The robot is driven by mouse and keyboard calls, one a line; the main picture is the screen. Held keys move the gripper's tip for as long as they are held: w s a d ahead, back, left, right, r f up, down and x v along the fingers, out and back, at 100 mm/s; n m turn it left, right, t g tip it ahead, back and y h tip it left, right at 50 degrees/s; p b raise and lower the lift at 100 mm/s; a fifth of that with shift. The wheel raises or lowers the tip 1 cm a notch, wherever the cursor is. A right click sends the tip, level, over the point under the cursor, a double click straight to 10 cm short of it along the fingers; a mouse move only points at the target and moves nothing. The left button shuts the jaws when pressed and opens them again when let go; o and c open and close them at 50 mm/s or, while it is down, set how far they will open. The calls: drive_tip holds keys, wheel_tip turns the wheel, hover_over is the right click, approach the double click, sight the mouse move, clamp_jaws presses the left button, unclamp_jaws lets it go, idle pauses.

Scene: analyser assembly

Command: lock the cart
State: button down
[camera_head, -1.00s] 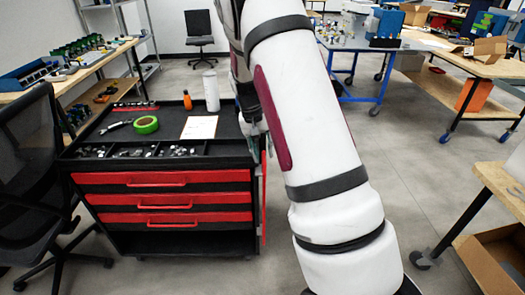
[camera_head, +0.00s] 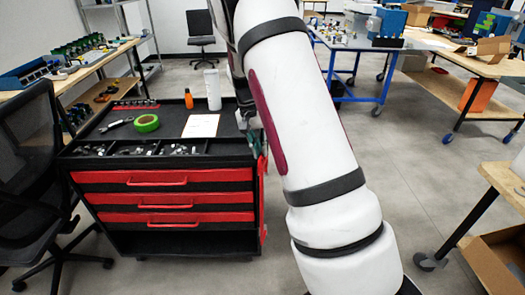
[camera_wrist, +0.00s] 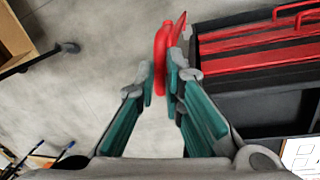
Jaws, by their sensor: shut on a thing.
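The cart (camera_head: 100,160) is a black tool cart with red drawers at left of centre in the head view. A red part (camera_head: 262,180) runs along its right side. In the wrist view my gripper (camera_wrist: 166,84) has its teal fingers shut on a red handle (camera_wrist: 162,50) at the cart's side. The handle sticks up between the fingertips, and its lower end is hidden between them. In the head view my gripper (camera_head: 254,141) is small at the cart's right edge, partly behind my arm. The lock mechanism itself cannot be made out.
On the cart top are a white bottle (camera_head: 212,90), an orange bottle (camera_head: 188,99), green tape (camera_head: 146,123) and a paper sheet (camera_head: 201,126). A black chair (camera_head: 30,170) stands close at left. A workbench (camera_head: 510,185) is at right. Floor between is clear.

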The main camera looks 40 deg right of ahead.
drive_tip(key=w+m+y+b, duration=0.2)
drive_tip(key=w+m+b, duration=0.3)
drive_tip(key=m, duration=0.9)
drive_tip(key=shift+w+d+m+y, duration=0.2)
drive_tip(key=shift+w+m+y, duration=0.1)
drive_tip(key=shift+w, duration=0.45)
drive_tip(key=c, duration=1.7)
unclamp_jaws()
drive_tip(key=shift+r, duration=0.15)
drive_tip(key=shift+w+d+r, duration=0.25)
drive_tip(key=shift+w+r, duration=0.05)
drive_tip(key=shift+r, duration=1.6)
drive_tip(key=shift+w+d+r, duration=0.2)
drive_tip(key=shift+w+r, duration=0.15)
drive_tip(key=shift+r, duration=1.6)
drive_tip(key=shift+w+d+r, duration=0.25)
drive_tip(key=shift+w+r, duration=0.05)
drive_tip(key=shift+r, duration=1.6)
drive_tip(key=shift+r, duration=0.1)
